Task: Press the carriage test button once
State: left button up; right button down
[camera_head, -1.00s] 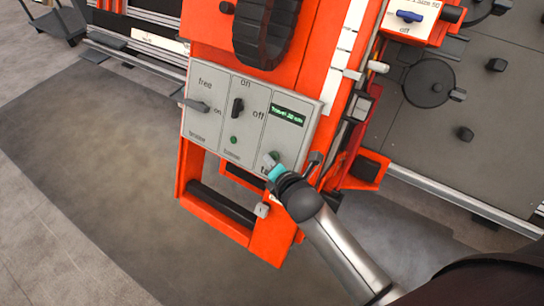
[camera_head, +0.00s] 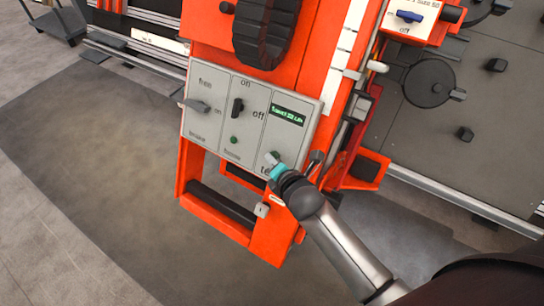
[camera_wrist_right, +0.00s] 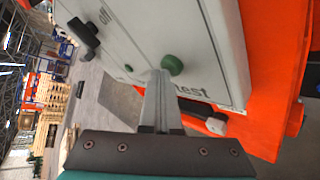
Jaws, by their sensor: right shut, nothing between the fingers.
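The carriage test button is a green round knob on the grey control panel (camera_head: 212,140). In the right wrist view the button (camera_wrist_right: 172,65) stands just past the fingertips, above printed letters ending in "est". In the head view my right gripper (camera_head: 275,164) is shut and empty, at the panel's lower right section. It hides most of the button there. In the wrist view the right gripper (camera_wrist_right: 160,76) has its tips close beside the button; I cannot tell whether they touch. My left gripper is not in view.
The panel also has a black on/off switch (camera_head: 238,106), a grey lever (camera_head: 197,105), a small green lamp (camera_head: 234,140) and a green display (camera_head: 287,115). An orange frame (camera_head: 188,178) surrounds it. The floor at left is open.

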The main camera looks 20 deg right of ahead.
jog(key=shift+s+a+r+p, duration=0.45)
jog(key=shift+s+a+p, duration=0.15)
jog(key=shift+p, duration=0.15)
jog(key=s+a+r+p, duration=0.2)
jog(key=a+p, duration=0.1)
jog(key=shift+s+a+r, duration=0.15)
jog(key=shift+s+a, duration=0.1)
jog(key=shift+s, duration=0.05)
dwell(0.8)
